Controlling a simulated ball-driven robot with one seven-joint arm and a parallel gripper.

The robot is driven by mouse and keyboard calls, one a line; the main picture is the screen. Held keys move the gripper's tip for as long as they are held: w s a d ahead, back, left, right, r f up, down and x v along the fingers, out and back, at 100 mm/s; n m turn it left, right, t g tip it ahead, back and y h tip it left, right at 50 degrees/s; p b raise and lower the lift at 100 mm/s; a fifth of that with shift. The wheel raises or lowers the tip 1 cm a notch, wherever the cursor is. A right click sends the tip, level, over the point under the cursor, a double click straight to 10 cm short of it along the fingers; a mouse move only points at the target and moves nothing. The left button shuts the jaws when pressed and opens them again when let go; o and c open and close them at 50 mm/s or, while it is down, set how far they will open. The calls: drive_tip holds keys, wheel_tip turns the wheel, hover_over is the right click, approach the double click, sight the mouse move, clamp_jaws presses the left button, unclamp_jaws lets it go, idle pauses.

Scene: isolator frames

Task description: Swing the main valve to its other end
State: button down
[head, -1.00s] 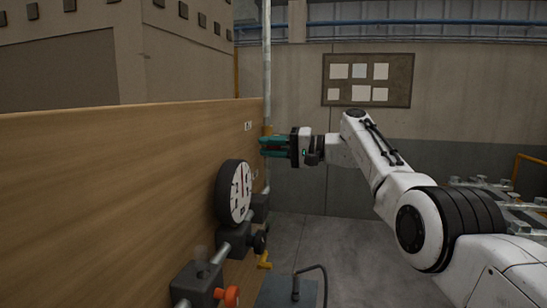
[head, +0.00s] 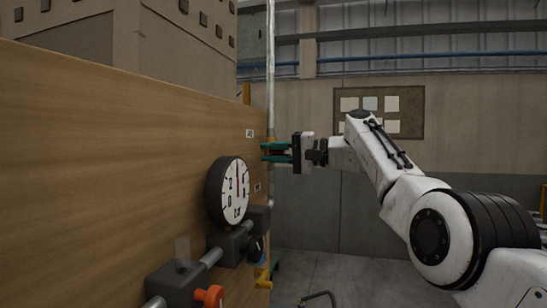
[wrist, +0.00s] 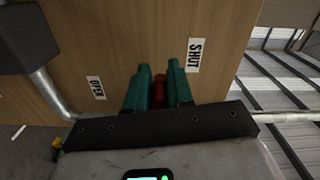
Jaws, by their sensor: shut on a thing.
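My gripper (head: 268,152) is at the far end of the wooden panel, level with its face. In the wrist view its two teal fingers (wrist: 160,67) stand on either side of a red handle (wrist: 159,88), which I take to be the main valve's lever, and are shut on it. Most of the handle and its pivot are hidden by the fingers and the gripper body. The SHUT label (wrist: 194,55) is close beside the right finger. The OPEN label (wrist: 96,88) is farther off to the left.
A round gauge (head: 234,192) sticks out from the panel (head: 110,150) on the near side. Below it run a pipe with dark blocks, an orange knob (head: 209,297) and a yellow handle (head: 264,284). A vertical pipe (head: 271,70) stands behind the gripper.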

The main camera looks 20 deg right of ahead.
drive_tip(key=shift+d+r, duration=0.25)
drive_tip(key=shift+r, duration=0.2)
drive_tip(key=c, duration=1.4)
unclamp_jaws()
drive_tip(key=o, duration=0.3)
drive_tip(key=shift+w+d+f, duration=0.1)
drive_tip(key=shift+d+f, duration=0.05)
drive_tip(key=shift+o, duration=0.2)
drive_tip(key=shift+f, duration=0.1)
drive_tip(key=shift+f, duration=0.1)
drive_tip(key=b, duration=0.1)
drive_tip(key=s+d+b, duration=0.1)
drive_tip(key=b, duration=0.1)
drive_tip(key=shift+s+d+f, duration=0.1)
drive_tip(key=shift+f, duration=0.15)
drive_tip(key=b+v, duration=0.6)
drive_tip(key=v, duration=0.3)
drive_tip(key=shift+r, duration=0.35)
